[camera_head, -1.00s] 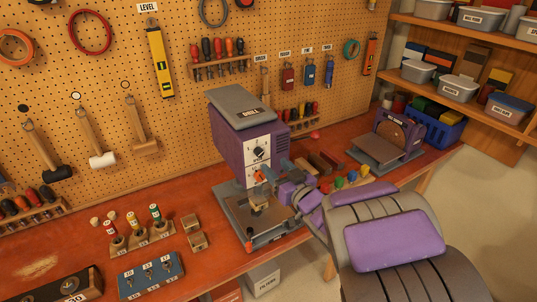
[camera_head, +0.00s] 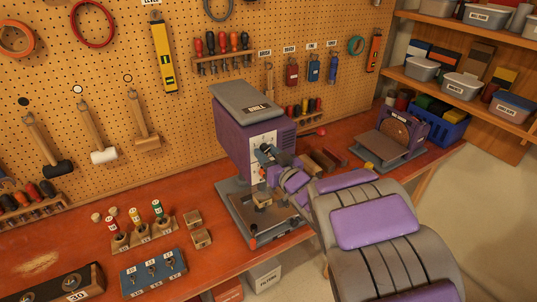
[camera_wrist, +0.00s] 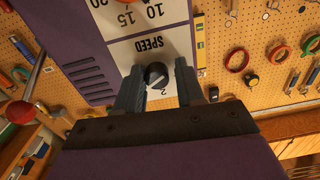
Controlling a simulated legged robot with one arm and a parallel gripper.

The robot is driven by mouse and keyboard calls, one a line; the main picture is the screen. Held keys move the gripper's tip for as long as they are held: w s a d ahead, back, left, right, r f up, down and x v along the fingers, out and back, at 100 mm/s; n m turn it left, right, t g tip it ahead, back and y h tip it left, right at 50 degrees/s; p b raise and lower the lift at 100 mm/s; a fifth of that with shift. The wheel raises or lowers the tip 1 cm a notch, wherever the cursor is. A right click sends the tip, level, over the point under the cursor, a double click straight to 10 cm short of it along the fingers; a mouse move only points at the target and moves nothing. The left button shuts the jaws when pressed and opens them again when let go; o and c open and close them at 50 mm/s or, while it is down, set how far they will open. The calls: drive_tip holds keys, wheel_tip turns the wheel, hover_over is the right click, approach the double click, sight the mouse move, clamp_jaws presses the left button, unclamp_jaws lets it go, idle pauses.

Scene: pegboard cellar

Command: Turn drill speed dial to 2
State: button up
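The purple drill press (camera_head: 232,140) stands on the bench against the pegboard, with a white panel on its front. In the wrist view the black speed dial (camera_wrist: 157,74) sits on this panel under the word SPEED, and a 2 is printed beside it. My gripper (camera_wrist: 159,80) is open, one finger on each side of the dial with gaps between. Which number the dial points to is not clear.
The drill's grey base (camera_head: 232,208) lies below my gripper. A lever with a red knob (camera_wrist: 20,111) is at the left in the wrist view. A purple sander (camera_head: 400,130) stands to the right, and a blue bit block (camera_head: 152,272) lies at the front left.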

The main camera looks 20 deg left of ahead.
drive_tip(key=shift+a, duration=0.15)
drive_tip(key=shift+c, duration=0.7)
drive_tip(key=shift+w+d, duration=0.15)
drive_tip(key=shift+d, duration=0.2)
drive_tip(key=c, duration=0.3)
clamp_jaws()
drive_tip(key=shift+d+n, duration=0.1)
drive_tip(key=shift+n, duration=0.2)
drive_tip(key=n+b, duration=0.3)
drive_tip(key=n, duration=0.2)
drive_tip(key=shift+b, duration=0.3)
drive_tip(key=n+b, duration=0.3)
drive_tip(key=n, duration=0.3)
